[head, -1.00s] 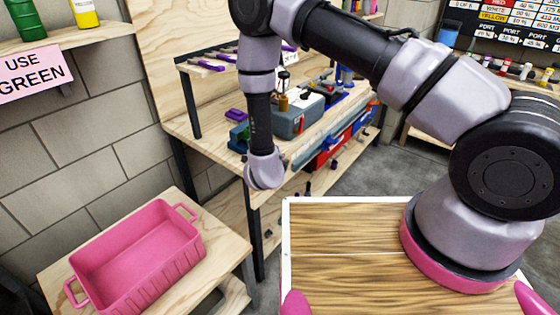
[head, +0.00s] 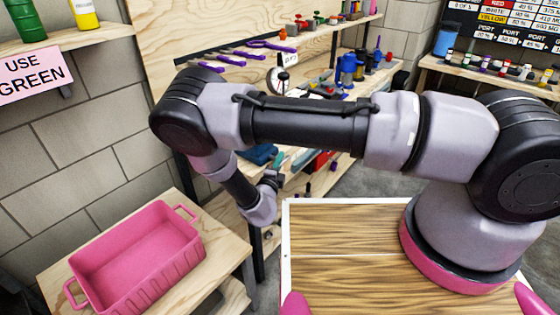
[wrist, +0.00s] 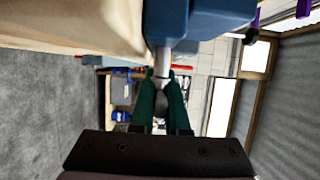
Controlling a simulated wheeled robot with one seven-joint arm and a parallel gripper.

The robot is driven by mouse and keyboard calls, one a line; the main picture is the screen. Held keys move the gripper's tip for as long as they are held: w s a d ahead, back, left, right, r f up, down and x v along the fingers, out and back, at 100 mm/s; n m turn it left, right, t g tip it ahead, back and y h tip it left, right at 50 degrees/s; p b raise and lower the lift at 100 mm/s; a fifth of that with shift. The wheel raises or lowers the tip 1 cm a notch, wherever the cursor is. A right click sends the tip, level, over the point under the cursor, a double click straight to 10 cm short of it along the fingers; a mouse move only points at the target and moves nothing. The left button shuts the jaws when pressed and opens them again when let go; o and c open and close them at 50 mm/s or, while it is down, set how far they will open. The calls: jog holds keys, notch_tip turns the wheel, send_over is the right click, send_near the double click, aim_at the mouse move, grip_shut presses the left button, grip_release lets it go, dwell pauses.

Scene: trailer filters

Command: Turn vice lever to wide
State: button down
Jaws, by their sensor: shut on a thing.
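The blue vice (wrist: 205,18) fills the top of the wrist view. A pale metal rod (wrist: 162,58), which looks like part of its lever, comes down from it. My gripper (wrist: 161,76) has green fingers closed on this lever at the rod's lower end; the exact contact is small and hard to see. In the head view, a blue-teal piece of the vice (head: 258,154) shows at the near edge of the workbench (head: 297,183), above my wrist. My arm hides most of the vice, and the fingers cannot be made out there.
A pink bin (head: 140,248) stands on a low wooden table (head: 225,255) at the lower left. Purple tools (head: 272,45) hang at the back of the bench. In the wrist view, the bench's pale edge (wrist: 75,20) lies close to the left of the vice.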

jog(key=shift+w+d, duration=0.1)
jog(key=c, duration=0.9)
grip_release()
jog(key=v, duration=1.1)
